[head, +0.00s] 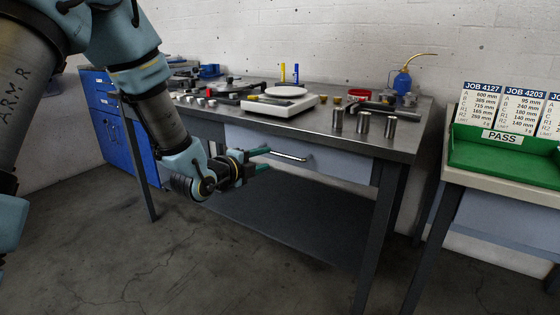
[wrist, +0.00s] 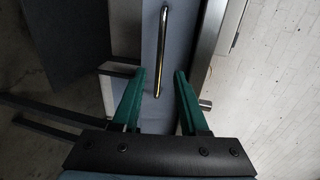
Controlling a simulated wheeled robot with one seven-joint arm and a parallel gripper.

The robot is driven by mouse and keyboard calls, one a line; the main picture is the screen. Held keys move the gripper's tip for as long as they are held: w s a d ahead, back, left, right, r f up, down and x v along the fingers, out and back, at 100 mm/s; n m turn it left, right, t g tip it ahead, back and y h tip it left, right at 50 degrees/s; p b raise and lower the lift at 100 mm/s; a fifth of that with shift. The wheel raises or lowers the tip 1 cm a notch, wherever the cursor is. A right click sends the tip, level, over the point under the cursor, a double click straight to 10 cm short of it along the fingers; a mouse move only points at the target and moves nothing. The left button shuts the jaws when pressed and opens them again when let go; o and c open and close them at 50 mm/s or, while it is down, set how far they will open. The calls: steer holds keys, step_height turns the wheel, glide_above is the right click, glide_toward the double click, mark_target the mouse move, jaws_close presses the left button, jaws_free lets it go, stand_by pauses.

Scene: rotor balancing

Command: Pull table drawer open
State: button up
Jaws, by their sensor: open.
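The table drawer (head: 335,162) has a light grey-blue front under the metal tabletop and looks closed. Its bar handle (head: 289,156) is bright metal. My gripper (head: 266,159) is in front of the drawer, at the left end of the handle, with green fingers. In the wrist view the open fingers (wrist: 160,76) stand apart with the handle (wrist: 161,48) running lengthwise ahead, its near end in line with the gap between the fingertips. The fingers do not appear to touch the handle. The drawer front (wrist: 149,75) lies behind them.
The workbench top (head: 310,130) carries a white scale (head: 279,105), several metal cylinders (head: 363,122) and tools. A blue cabinet (head: 105,105) stands at the left. A side table with a green tray (head: 500,156) stands at the right. The floor in front is clear.

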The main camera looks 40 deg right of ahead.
mark_target(278, 155)
steer(key=x, duration=0.8)
steer(key=shift+w+d, duration=0.15)
steer(key=shift+d, duration=0.15)
steer(key=shift+c, duration=0.3)
jaws_close()
stand_by(0.7)
